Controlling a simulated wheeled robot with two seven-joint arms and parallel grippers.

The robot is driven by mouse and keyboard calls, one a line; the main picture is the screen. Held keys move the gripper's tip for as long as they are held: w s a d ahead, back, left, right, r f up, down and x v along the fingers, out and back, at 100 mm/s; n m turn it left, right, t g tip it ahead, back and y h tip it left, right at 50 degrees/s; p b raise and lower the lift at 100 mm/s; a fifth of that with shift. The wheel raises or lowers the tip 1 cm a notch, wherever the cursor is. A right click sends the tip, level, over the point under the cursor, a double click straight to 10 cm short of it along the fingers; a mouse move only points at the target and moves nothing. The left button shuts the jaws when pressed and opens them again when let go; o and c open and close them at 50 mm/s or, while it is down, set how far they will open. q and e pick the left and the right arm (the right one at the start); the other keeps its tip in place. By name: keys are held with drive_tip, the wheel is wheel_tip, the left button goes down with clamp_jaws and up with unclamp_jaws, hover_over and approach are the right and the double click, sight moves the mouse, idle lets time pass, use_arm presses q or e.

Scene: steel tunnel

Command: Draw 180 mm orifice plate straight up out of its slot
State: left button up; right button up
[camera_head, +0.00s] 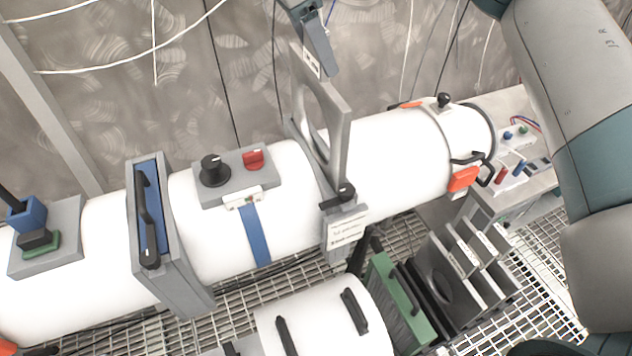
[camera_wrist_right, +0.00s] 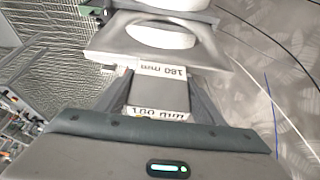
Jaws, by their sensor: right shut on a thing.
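The 180 mm orifice plate (camera_head: 341,120) is a grey plate with a large round hole, standing tall above the white pipe. Its lower end is at the grey slot holder (camera_head: 343,230); I cannot tell whether its bottom edge is clear of the slot. My right gripper (camera_head: 318,60) is shut on the labelled tab at the plate's top. In the right wrist view the plate (camera_wrist_right: 205,50) extends away beyond the fingers, and its "180 mm" label (camera_wrist_right: 162,69) shows between them. My left gripper is not in view.
A rack of grey plates (camera_head: 462,275) and a green-edged plate (camera_head: 395,290) stand below the pipe at right. A blue-fronted framed unit (camera_head: 150,205) and a control box (camera_head: 235,177) sit on the pipe to the left. Thin cables hang along the back wall.

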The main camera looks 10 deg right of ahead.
drive_tip(key=shift+r, duration=0.2)
drive_tip(key=shift+r+p, duration=0.85)
drive_tip(key=shift+r, duration=0.25)
drive_tip(key=shift+r+p, duration=0.35)
drive_tip(key=shift+r, duration=2.05)
